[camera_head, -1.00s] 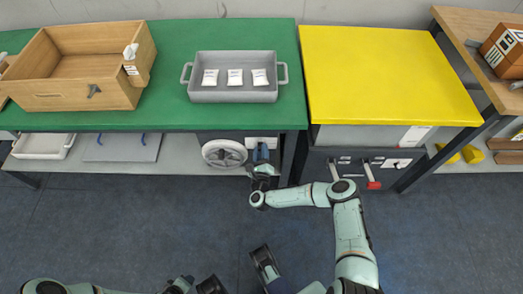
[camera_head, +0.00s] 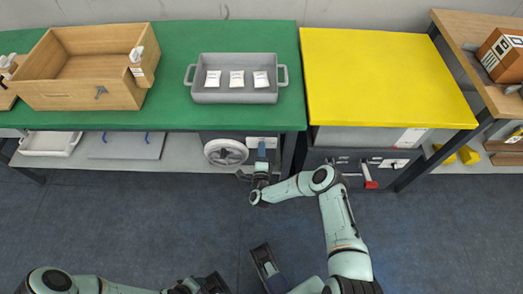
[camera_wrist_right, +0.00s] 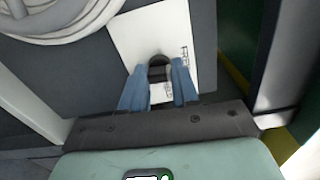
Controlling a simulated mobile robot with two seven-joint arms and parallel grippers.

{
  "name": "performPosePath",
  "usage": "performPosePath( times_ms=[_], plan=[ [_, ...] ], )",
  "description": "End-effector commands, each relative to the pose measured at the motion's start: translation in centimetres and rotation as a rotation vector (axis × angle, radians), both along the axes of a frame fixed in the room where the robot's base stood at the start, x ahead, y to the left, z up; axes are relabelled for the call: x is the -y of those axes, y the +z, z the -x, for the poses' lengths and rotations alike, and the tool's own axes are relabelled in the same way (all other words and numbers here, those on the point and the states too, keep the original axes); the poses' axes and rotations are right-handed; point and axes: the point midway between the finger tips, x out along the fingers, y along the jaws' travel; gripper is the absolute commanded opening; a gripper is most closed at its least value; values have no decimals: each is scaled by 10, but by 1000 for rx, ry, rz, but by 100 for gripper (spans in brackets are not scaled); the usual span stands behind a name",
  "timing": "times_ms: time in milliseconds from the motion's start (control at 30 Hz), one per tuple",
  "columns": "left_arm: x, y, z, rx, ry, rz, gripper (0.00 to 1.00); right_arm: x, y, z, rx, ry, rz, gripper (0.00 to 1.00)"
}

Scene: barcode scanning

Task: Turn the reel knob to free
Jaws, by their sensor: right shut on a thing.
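The white round reel (camera_head: 226,153) is under the green table, on a dark unit; part of it shows at the upper left of the right wrist view (camera_wrist_right: 62,20). A small dark knob (camera_wrist_right: 159,66) stands on a white label plate (camera_wrist_right: 128,38) beside the reel. My right gripper (camera_head: 262,150) reaches in at the plate. In the right wrist view its two blue fingers (camera_wrist_right: 159,85) are shut on the knob, one on each side. The fingers hide part of the knob and the plate's print. My left gripper (camera_head: 210,284) is at the bottom edge, partly cut off; its jaws are unclear.
The green table (camera_head: 170,112) above carries a wooden crate (camera_head: 75,97) and a grey tray (camera_head: 235,97) with white packets. A yellow-topped cabinet (camera_head: 385,80) stands close to the right. A dark table leg (camera_wrist_right: 275,60) is near my right gripper.

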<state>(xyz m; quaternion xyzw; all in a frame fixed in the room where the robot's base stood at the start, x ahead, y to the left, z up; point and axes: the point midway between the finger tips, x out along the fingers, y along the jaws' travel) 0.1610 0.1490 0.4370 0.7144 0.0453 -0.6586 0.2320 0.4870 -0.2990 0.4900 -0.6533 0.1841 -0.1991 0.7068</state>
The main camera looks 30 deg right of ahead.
Motion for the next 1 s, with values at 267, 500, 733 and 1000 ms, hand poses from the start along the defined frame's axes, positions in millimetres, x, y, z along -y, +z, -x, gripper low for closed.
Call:
performPosePath(
  times_ms=[267, 500, 733, 1000],
  plan=[
    [2, 3, 3, -9, -4, 5, 43, 1, -1, 1, -44, -4, 70, 0],
    [2, 3, 4, -10, -4, 5, 43, 1, -1, 2, -53, -5, 82, 0],
    [2, 3, 4, -10, -4, 5, 43, 1, -2, 2, -53, -5, 81, 0],
    [2, 3, 4, -9, -4, 5, 43, 1, -1, 1, -51, -2, 80, 54]
  ],
)
